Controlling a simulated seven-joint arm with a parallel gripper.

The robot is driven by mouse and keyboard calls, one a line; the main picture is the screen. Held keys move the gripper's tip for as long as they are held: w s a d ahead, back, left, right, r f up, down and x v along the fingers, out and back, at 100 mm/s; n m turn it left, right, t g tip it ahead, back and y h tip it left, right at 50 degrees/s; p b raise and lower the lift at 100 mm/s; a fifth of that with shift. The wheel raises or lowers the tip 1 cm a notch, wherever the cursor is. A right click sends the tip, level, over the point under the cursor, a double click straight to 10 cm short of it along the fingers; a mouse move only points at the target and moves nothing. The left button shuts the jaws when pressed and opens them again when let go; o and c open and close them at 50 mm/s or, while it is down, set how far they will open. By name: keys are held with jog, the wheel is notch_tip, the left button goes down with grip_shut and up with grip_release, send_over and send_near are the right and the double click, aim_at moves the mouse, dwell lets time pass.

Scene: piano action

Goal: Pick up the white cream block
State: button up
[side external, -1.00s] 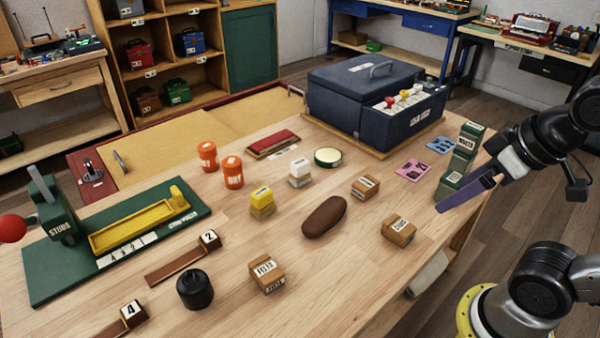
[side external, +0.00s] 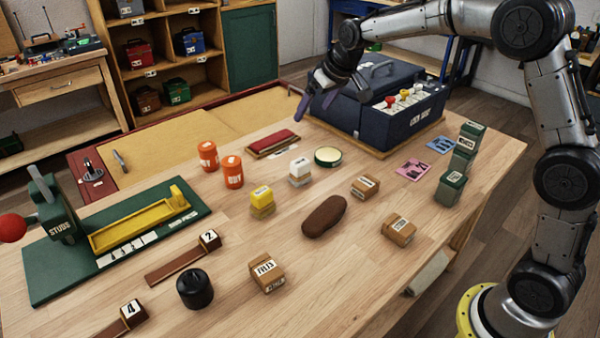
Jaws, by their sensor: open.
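The white cream block (side external: 300,169) stands upright on the wooden table near its middle, with a grey lower part. My gripper (side external: 314,102) is open and empty, its purple fingers pointing down. In the picture it appears above and behind the block, in front of the dark blue box, and clear of the block. How high it is above the table is hard to tell. The block is fully visible and nothing touches it.
A yellow block (side external: 262,199) stands left of the white one, and a round tin (side external: 328,157) sits close on its right. A red-topped pad (side external: 273,142) lies behind it, and a brown oval piece (side external: 324,216) in front. The blue box (side external: 400,128) is at the back right.

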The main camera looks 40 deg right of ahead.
jog(key=g, duration=0.2)
send_near(300, 161)
jog(key=x, duration=0.4)
jog(key=shift+s+f, duration=0.2)
jog(key=shift+s, duration=0.05)
jog(key=shift+t, duration=0.3)
jog(key=shift+x, duration=3.1)
jog(key=c, duration=1.5)
